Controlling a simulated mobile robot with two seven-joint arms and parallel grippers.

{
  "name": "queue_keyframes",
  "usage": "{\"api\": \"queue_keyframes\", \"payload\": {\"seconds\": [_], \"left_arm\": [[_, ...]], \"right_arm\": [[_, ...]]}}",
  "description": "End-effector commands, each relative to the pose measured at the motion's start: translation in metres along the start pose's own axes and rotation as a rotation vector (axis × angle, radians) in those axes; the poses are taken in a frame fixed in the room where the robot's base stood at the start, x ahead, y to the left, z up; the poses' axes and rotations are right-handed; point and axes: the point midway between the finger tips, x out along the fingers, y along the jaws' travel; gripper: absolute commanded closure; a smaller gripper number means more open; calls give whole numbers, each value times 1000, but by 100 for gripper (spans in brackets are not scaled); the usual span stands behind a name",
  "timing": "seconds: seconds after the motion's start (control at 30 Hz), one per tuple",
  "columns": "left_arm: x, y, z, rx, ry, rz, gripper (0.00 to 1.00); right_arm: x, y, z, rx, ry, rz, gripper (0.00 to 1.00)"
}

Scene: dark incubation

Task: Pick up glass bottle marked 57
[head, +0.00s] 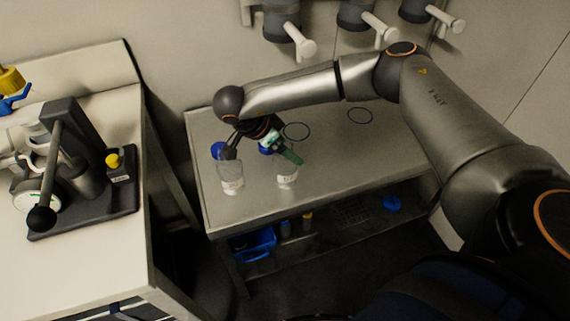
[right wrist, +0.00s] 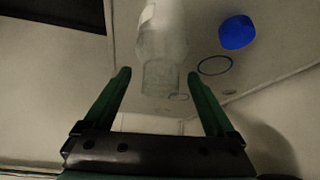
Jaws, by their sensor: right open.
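Two clear glass bottles with white labels stand on the metal table: a left bottle (head: 232,180) and a right bottle (head: 286,174). The label numbers are too small to read, so I cannot tell which is 57. My right gripper (head: 262,154) reaches in from above and behind, near the tops of both bottles. In the right wrist view the right gripper (right wrist: 158,75) is open, with a clear bottle (right wrist: 163,50) showing between and beyond its green fingertips; no grip on it shows. My left gripper is not in view.
Blue caps lie near the bottles, one at the left (head: 217,150) and one in the right wrist view (right wrist: 238,32). The metal table (head: 350,165) is clear to the right. A lower shelf holds a blue bin (head: 254,245). A bench with a dark stand (head: 75,150) is at left.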

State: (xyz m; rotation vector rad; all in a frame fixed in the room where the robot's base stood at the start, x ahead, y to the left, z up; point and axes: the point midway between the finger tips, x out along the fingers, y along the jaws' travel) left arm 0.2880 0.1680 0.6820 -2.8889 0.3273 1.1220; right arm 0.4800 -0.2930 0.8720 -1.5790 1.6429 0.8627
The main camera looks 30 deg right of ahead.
Motion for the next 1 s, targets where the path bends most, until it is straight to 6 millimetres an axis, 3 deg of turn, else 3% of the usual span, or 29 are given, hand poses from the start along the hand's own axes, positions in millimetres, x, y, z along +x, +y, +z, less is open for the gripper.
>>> {"api": "queue_keyframes", "payload": {"seconds": [0.17,0.43,1.0], "left_arm": [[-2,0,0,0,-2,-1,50],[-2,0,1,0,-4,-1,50],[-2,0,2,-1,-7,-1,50]], "right_arm": [[22,1,-1,1,1,2,9],[25,0,-1,0,0,0,9],[25,0,0,0,-1,0,72]]}}
